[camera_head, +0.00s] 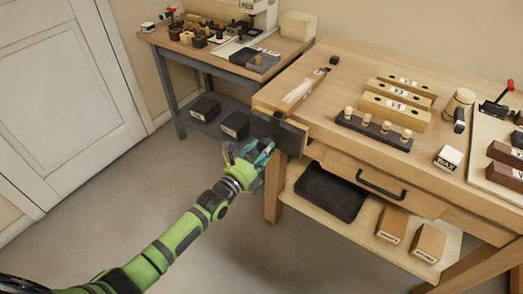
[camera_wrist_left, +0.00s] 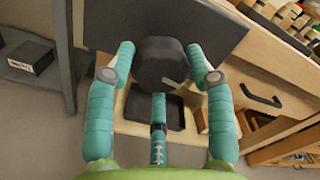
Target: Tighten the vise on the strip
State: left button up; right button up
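The vise (camera_head: 278,132) is at the left end of the wooden bench, with a dark jaw plate that also fills the top of the left wrist view (camera_wrist_left: 225,30). A dark round knob (camera_wrist_left: 160,60) sticks out from the plate. My left gripper (camera_head: 250,152) is in front of the plate. In the left wrist view its teal fingers (camera_wrist_left: 160,55) surround the knob, two at the sides and one below. Whether they press on it I cannot tell. A pale, flat piece (camera_head: 299,91) lies on the bench behind the vise; whether it is the strip is unclear. My right gripper is not in view.
Labelled wooden blocks (camera_head: 395,106) and a dark peg rack (camera_head: 374,130) stand on the bench. Below are a drawer handle (camera_head: 380,186) and a shelf with a black tray (camera_head: 330,192). A side table (camera_head: 228,60) stands behind. The floor at left is clear.

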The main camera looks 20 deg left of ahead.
pick_arm(q)
jog(key=m, duration=0.4)
dwell(0.4)
jog(key=m, duration=0.4)
jog(key=shift+w, duration=0.15)
jog(key=shift+b, duration=0.35)
